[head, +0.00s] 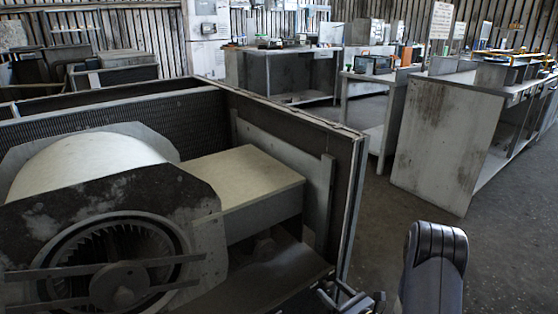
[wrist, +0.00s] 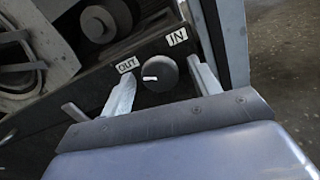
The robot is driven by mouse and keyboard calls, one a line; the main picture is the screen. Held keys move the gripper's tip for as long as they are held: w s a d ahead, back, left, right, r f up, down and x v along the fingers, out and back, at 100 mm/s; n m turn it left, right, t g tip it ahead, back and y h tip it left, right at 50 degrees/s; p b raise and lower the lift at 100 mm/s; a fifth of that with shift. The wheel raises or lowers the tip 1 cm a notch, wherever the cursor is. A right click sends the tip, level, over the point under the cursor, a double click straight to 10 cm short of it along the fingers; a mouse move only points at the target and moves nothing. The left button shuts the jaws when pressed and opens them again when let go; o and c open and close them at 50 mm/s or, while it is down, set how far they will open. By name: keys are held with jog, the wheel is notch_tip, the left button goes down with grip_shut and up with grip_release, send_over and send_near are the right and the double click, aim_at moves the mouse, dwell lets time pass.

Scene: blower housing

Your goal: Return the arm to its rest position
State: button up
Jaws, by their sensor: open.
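My gripper (wrist: 160,70) is open in the wrist view, its two pale fingers spread apart. A dark round knob (wrist: 165,76) with a white mark shows between the fingertips; I cannot tell how far in front of them it is. An "OUT" label (wrist: 127,65) is left of the knob and an "IN" label (wrist: 178,37) is above right. Nothing is held in the fingers. In the head view part of my gripper (head: 348,298) shows at the bottom edge, close to the lower right corner of the blower housing (head: 345,190), its fingers unclear. My arm rises to its right.
The open housing holds a blower with a round fan inlet (head: 115,260) and a pale box (head: 240,180). A worn grey bench (head: 435,140) stands at right, with more benches behind. Bare floor (head: 385,220) lies between the housing and the bench.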

jog(key=shift+n, duration=1.2)
jog(key=shift+s, duration=0.15)
